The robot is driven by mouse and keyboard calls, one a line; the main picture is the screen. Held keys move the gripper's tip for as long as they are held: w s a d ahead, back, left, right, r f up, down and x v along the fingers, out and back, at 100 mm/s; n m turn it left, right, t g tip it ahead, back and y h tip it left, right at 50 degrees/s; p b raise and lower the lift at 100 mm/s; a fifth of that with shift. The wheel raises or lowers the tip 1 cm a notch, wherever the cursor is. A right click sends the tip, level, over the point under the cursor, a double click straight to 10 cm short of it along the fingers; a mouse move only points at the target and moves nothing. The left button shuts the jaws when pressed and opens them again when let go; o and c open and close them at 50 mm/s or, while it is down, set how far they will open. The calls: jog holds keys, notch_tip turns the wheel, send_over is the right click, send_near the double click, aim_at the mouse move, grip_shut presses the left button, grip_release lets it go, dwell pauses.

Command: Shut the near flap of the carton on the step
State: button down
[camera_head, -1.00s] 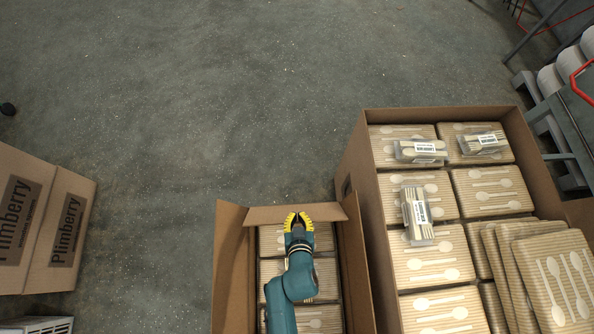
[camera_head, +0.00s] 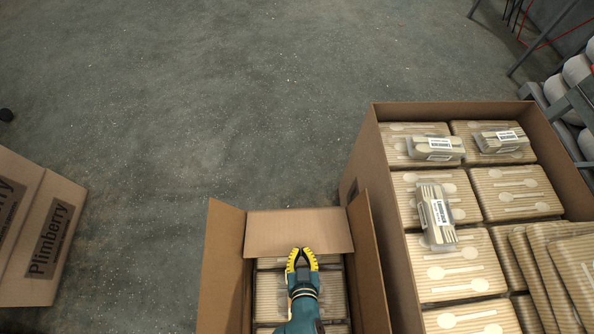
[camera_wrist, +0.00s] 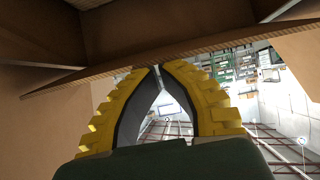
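The open carton (camera_head: 228,262) stands at the bottom middle of the head view, with flat spoon packs inside. Its left and right flaps stand up. The flap at its upper end (camera_head: 298,230) leans inward over part of the packs. The carton's lower end is out of view, as is any step under it. My gripper (camera_head: 302,252) is at the free edge of the leaning flap, over the packs. In the wrist view its yellow fingertips (camera_wrist: 158,68) meet with nothing seen between them, close under a cardboard edge (camera_wrist: 170,57). Whether they touch it is unclear.
A larger open carton (camera_head: 378,195) full of spoon packs stands close on the right. Closed Plimberry boxes (camera_head: 45,235) stand at the left. The grey floor (camera_head: 200,90) beyond is clear. A metal frame (camera_head: 545,40) is at the upper right.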

jog(key=shift+s+f, duration=0.1)
jog(key=shift+f, duration=0.3)
jog(key=shift+r, duration=0.1)
jog(key=shift+r+p, duration=0.7)
jog(key=shift+r, duration=0.2)
